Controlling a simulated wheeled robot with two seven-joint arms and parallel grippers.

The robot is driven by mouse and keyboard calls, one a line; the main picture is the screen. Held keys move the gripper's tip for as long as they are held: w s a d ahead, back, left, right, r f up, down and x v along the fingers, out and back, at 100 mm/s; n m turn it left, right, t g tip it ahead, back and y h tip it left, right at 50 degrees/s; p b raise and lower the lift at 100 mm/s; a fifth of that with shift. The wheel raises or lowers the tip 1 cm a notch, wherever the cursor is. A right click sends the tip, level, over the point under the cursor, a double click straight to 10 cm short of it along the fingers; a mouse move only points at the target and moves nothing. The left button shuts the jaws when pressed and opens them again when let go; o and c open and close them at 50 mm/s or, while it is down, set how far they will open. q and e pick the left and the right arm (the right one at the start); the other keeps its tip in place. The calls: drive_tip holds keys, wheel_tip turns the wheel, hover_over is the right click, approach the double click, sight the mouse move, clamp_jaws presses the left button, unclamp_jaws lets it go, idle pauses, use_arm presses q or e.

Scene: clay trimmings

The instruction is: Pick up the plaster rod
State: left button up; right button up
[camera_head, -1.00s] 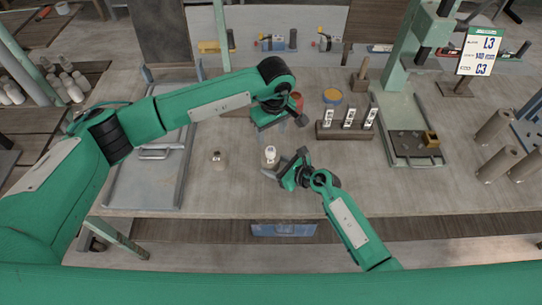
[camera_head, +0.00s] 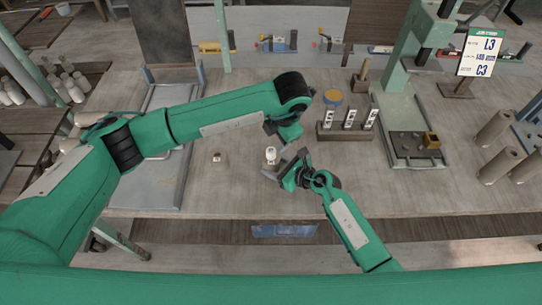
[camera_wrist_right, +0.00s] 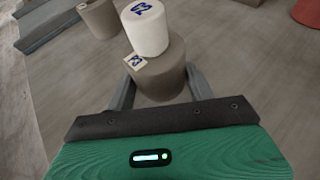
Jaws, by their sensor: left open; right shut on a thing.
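A white plaster rod (camera_head: 270,153) with blue marking on its end stands at the middle of the bench. In the right wrist view the rod (camera_wrist_right: 147,28) rises from a grey-brown round holder (camera_wrist_right: 162,78) with a small tag. My right gripper (camera_wrist_right: 160,88) is shut on this holder, one finger on each side; its fingers do not touch the rod. It also shows in the head view (camera_head: 286,167). My left gripper (camera_head: 278,133) is open, just above and right of the rod in the head view, apart from it. Its fingers are partly hidden by its own wrist.
A second grey-brown holder (camera_head: 217,158) stands to the left. A metal tray (camera_head: 165,190) lies at left. A red object (camera_wrist_right: 307,12) shows in the wrist view.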

use_arm(q)
drive_tip(key=n, duration=0.5)
drive_tip(key=n+t, duration=0.2)
drive_tip(key=n, duration=1.1)
hover_over(271, 150)
drive_tip(key=s+d, duration=0.1)
drive_tip(key=s, duration=0.1)
wheel_tip(271, 150, down, 4)
drive_tip(key=shift+w+d+r+y, duration=0.1)
drive_tip(key=shift+d+y, duration=0.05)
drive_tip(key=shift+y, duration=0.25)
drive_tip(key=x, duration=0.6)
drive_tip(key=shift+f, duration=0.35)
drive_tip(key=c, duration=1.1)
